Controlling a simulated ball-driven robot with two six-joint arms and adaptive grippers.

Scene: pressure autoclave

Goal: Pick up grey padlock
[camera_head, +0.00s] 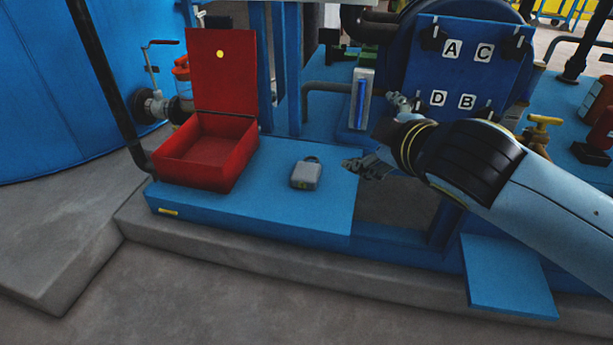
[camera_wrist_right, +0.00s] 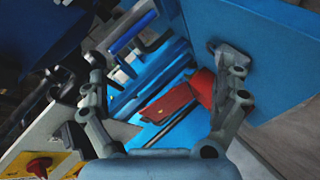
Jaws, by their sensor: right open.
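The grey padlock (camera_head: 306,174) lies on the blue platform (camera_head: 270,208), to the right of the open red box. Its shackle faces the back. My right gripper (camera_head: 374,132) is open and empty, to the right of the padlock and apart from it. Its two fingers are spread wide in the right wrist view (camera_wrist_right: 158,62). I cannot make out the padlock in the right wrist view. My left gripper does not show.
The red box (camera_head: 208,150) stands at the platform's left with its lid raised. A blue panel (camera_head: 466,60) with letter plates A, B, C and D is behind my right gripper. Blue posts (camera_head: 287,70) rise behind the padlock. The platform in front of the padlock is clear.

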